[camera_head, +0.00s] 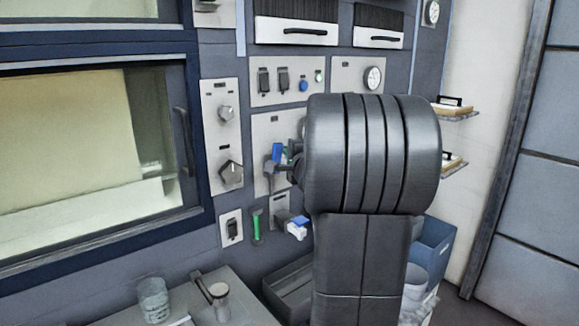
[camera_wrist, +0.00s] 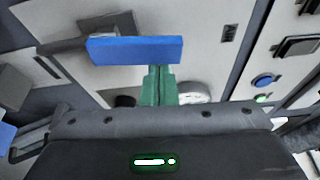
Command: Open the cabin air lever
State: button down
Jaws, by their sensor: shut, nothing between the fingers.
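A lever with a blue handle (camera_head: 277,152) juts from a light grey panel left of my arm. The blue handle (camera_wrist: 135,50) also lies across the upper middle of the wrist view, with a dark arm behind it. The green fingers of my gripper (camera_wrist: 159,85) are together and empty, with their tips close to the handle's lower edge; I cannot tell whether they touch it. In the head view my dark arm hides most of the gripper. A second blue-ended handle (camera_head: 298,226) is lower down. Labels are unreadable, so I cannot tell which is the cabin air lever.
Two dark switches and a blue button (camera_head: 303,86) sit above, beside a gauge (camera_head: 373,77). Knobs (camera_head: 231,172) are to the left, near the tunnel window (camera_head: 80,150). A green-handled item (camera_head: 257,225) hangs below. A bench with a beaker (camera_head: 153,298) is at lower left.

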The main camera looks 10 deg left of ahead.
jog(key=n+b, duration=0.1)
jog(key=b, duration=0.1)
jog(key=shift+s+a+r+b, duration=0.1)
jog(key=shift+s+a+b, duration=0.1)
jog(key=shift+b, duration=0.15)
jog(key=w+d+b, duration=0.1)
jog(key=w+d, duration=0.2)
jog(key=d, duration=0.1)
jog(key=a+b+v, duration=0.1)
jog(key=v, duration=0.8)
jog(key=shift+s+b, duration=0.35)
jog(key=shift+b, duration=0.05)
